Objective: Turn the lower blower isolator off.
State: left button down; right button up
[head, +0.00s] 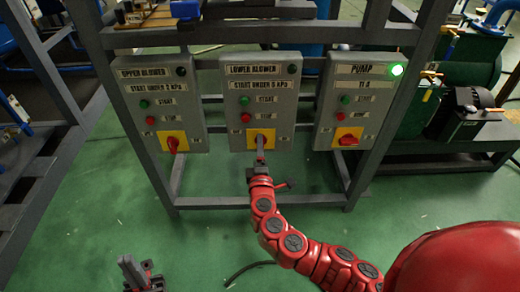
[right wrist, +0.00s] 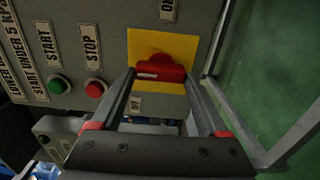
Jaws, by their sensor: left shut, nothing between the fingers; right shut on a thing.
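The lower blower box (head: 287,104) is grey, in the middle of the rack, with a yellow isolator plate (head: 269,133). In the right wrist view its red isolator handle (right wrist: 160,72) sits on the yellow plate (right wrist: 135,45), its long side across the picture. My right gripper (head: 260,145) reaches up to this isolator and covers most of the handle in the head view. In the right wrist view my right gripper (right wrist: 162,82) has a finger at each end of the handle, shut on it. My left gripper (head: 132,268) is low at the bottom left, shut and empty.
The upper blower box (head: 158,103) stands left and the pump box (head: 357,101) right, each with a red isolator handle. The pump lamp (head: 396,70) glows green. The grey frame (head: 105,100) surrounds the boxes. Green floor below is mostly clear.

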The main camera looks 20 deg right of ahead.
jog(key=o, duration=1.2)
jog(key=shift+o, duration=0.2)
jog(key=v, duration=1.7)
jog(key=shift+s+p, duration=0.2)
jog(key=shift+p, duration=0.1)
jog(key=shift+a+r, duration=0.1)
